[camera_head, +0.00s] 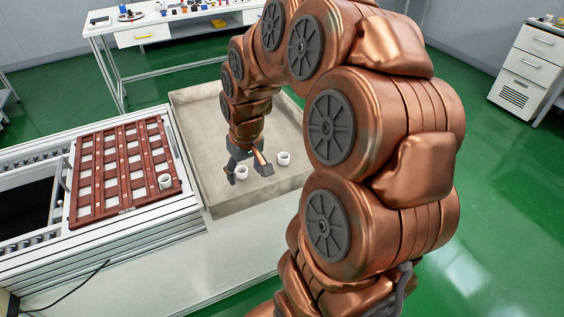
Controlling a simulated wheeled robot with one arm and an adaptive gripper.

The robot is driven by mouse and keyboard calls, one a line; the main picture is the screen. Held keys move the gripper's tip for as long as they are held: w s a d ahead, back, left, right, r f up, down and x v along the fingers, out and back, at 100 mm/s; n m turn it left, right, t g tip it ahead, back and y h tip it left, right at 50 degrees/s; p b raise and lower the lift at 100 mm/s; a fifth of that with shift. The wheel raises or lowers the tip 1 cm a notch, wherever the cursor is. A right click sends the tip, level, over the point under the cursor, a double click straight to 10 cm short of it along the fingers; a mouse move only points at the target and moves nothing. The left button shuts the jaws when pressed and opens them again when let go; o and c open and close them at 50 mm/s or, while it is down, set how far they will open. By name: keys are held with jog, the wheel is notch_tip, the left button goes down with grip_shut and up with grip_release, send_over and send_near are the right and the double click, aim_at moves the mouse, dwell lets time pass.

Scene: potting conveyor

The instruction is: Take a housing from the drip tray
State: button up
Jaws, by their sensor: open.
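The drip tray (209,127) is a shallow beige tray with low walls, right of the conveyor. Two white ring-shaped housings stand upright in it. One housing (242,173) is below my gripper (250,172), near or between its dark fingers. The other housing (284,158) stands just right of the gripper's right finger. My gripper is open and points down into the tray. I cannot tell whether a finger touches either housing. My copper arm hides the right part of the tray.
A red-brown slotted rack (127,211) lies on the conveyor (120,236) at the left, with one white housing (165,181) on its right side. A workbench (180,30) with small parts stands behind. A white drawer cabinet (528,65) is at the far right.

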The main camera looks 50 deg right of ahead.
jog(key=w+d+f+m+t, duration=0.1)
jog(key=w+d+f, duration=0.25)
jog(key=d, duration=0.45)
jog(key=m+t+h, duration=0.1)
jog(key=m+h, duration=0.1)
send_near(284, 154)
jog(key=shift+s+a+p+x, duration=0.15)
jog(key=shift+p+x, duration=0.1)
jog(key=shift+x, duration=1.1)
jog(key=shift+s+a+p+x, duration=0.15)
jog(key=shift+p+x, duration=0.15)
jog(key=shift+x, duration=1)
jog(key=shift+w+a+p+x, duration=0.15)
jog(key=shift+p+x, duration=0.1)
jog(key=shift+x, duration=1.1)
jog(key=shift+s+f, duration=0.15)
jog(key=shift+f, duration=0.05)
jog(key=c, duration=0.9)
